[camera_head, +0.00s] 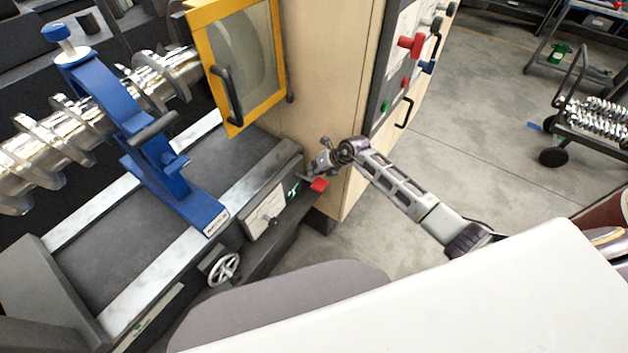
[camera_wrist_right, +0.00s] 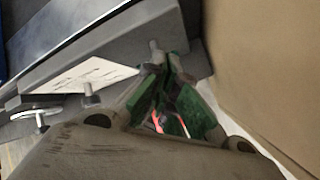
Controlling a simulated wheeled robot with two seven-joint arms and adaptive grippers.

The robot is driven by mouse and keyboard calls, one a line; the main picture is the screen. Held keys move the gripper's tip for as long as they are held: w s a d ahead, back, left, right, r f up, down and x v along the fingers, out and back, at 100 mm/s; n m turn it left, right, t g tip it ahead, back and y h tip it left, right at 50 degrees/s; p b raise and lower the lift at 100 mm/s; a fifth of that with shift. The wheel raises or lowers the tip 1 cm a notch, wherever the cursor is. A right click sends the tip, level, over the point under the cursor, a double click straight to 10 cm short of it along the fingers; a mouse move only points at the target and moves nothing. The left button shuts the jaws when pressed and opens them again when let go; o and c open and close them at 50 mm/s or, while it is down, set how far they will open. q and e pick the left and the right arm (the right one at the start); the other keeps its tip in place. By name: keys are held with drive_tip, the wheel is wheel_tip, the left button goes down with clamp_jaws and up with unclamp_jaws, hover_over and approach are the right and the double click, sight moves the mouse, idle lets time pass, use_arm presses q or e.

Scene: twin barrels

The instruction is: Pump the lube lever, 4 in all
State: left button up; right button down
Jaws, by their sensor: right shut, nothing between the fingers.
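A small red handle (camera_head: 318,184), which looks like the lube lever, sticks out from the front corner of the dark machine bed beside a green mark. My right gripper (camera_head: 322,165) is at this corner, just above the red handle; I cannot tell whether they touch. In the right wrist view, the gripper (camera_wrist_right: 168,72) is shut and empty, with its green-faced fingers pointing at the bed's side. A bit of red (camera_wrist_right: 158,122) shows between the finger links, and a short grey peg (camera_wrist_right: 156,50) stands by the fingertips. My left gripper is not in view.
A white plate with a small knob (camera_head: 265,213) and a handwheel (camera_head: 223,268) are left of the red handle. A wooden cabinet (camera_head: 325,100) rises close behind my right gripper. A yellow-framed door (camera_head: 240,65) is above. Open floor (camera_head: 500,160) lies to the right.

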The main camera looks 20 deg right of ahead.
drive_tip(key=shift+s+d+f+b, duration=0.15)
drive_tip(key=shift+f+b, duration=0.35)
drive_tip(key=shift+f, duration=0.45)
drive_tip(key=shift+s+f+b, duration=0.1)
drive_tip(key=shift+f+b, duration=0.4)
drive_tip(key=shift+f, duration=0.45)
idle(3.4)
drive_tip(key=shift+r, duration=0.1)
idle(0.5)
drive_tip(key=shift+w+r+p, duration=0.15)
drive_tip(key=shift+r+p, duration=0.65)
drive_tip(key=shift+r, duration=0.15)
drive_tip(key=shift+w+r+p, duration=0.1)
drive_tip(key=shift+r+p, duration=0.7)
drive_tip(key=shift+r, duration=0.1)
drive_tip(key=shift+w+a+r+p, duration=0.1)
drive_tip(key=shift+a+r+p, duration=0.05)
drive_tip(key=shift+r+p, duration=0.6)
drive_tip(key=shift+w+a+r+p, duration=0.1)
drive_tip(key=shift+r+p, duration=0.45)
drive_tip(key=shift+r, duration=0.35)
drive_tip(key=shift+w+a+r+p, duration=0.1)
drive_tip(key=shift+a+r+p, duration=0.05)
drive_tip(key=shift+r+p, duration=0.6)
